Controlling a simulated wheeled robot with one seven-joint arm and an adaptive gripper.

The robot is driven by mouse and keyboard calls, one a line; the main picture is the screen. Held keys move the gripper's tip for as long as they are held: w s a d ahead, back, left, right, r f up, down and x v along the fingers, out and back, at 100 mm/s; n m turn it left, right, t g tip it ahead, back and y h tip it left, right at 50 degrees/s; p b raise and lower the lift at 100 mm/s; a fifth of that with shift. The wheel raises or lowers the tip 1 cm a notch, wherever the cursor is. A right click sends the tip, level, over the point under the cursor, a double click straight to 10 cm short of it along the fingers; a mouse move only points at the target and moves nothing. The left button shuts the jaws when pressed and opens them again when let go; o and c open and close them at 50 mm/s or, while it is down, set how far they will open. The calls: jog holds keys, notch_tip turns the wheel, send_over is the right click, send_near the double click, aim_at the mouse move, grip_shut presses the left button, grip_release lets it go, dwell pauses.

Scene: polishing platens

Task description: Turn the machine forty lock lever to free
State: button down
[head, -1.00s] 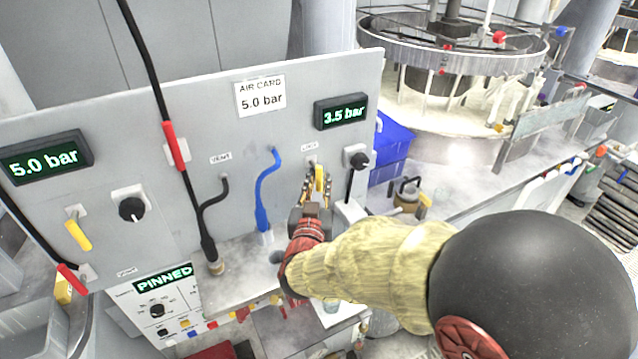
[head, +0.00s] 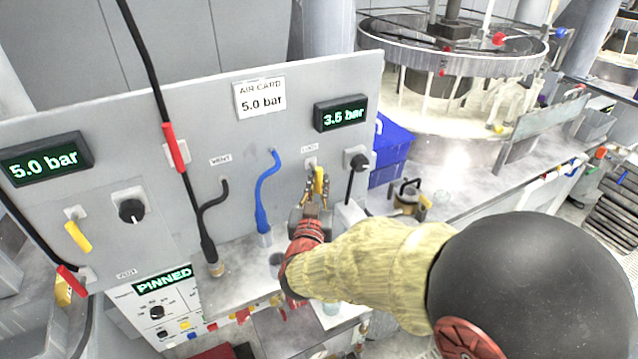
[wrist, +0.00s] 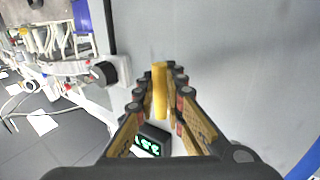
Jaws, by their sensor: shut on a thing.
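The yellow lock lever (head: 319,181) is on the grey panel below a small label that appears to read LOCK (head: 310,147). It hangs roughly downward in the head view. My gripper (head: 316,196) is at the lever, its fingers closed on either side of it. In the wrist view the lever (wrist: 159,92) stands between the two fingertips of my gripper (wrist: 162,78). The fingers hide part of the lever in the head view. A green display reads PINNED (head: 164,279) at the lower left.
A black knob (head: 358,160) sits close right of the lever. A blue hose (head: 262,195) hangs to its left. The displays read 3.5 bar (head: 342,115) and 5.0 bar (head: 45,160). Another yellow lever (head: 78,236) is at far left. A blue bin (head: 388,160) stands beyond the panel.

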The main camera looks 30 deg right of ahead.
jog(key=shift+a+r+m+g+y+p, duration=0.25)
jog(key=shift+a+m+g+y+p, duration=0.25)
jog(key=shift+m+y+p, duration=0.7)
jog(key=shift+a+r+m+g+y+p, duration=0.25)
jog(key=shift+a+m+g+y+p, duration=0.35)
jog(key=shift+m, duration=0.85)
jog(key=shift+a+r+m+g+y+p, duration=0.3)
jog(key=shift+m+g+y+p, duration=0.3)
jog(key=shift+m+y+p, duration=0.7)
jog(key=c, duration=2.1)
grip_release()
jog(key=shift+c, duration=0.2)
